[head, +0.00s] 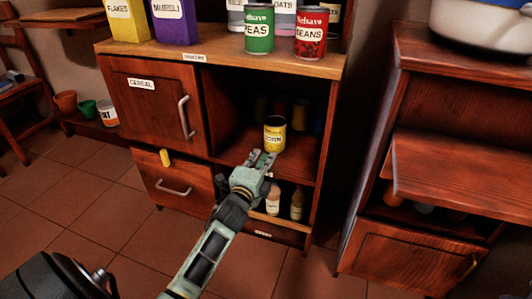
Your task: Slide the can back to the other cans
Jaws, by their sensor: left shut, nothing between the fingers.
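A yellow can with a dark label (274,134) stands upright near the front of the open cabinet shelf (232,138). Other cans (280,108) stand in the dark at the back of that shelf, dim and hard to make out. My left gripper (263,158) is shut and empty, just in front of and slightly below the yellow can. I cannot tell whether its tips touch the can. My right gripper is not in view.
A green can (259,30) and a red can (310,33) stand on the cabinet top. Two bottles (273,199) stand in the lower compartment. A closed cereal door (150,100) is left of the opening. Another wooden cabinet (430,150) stands at the right.

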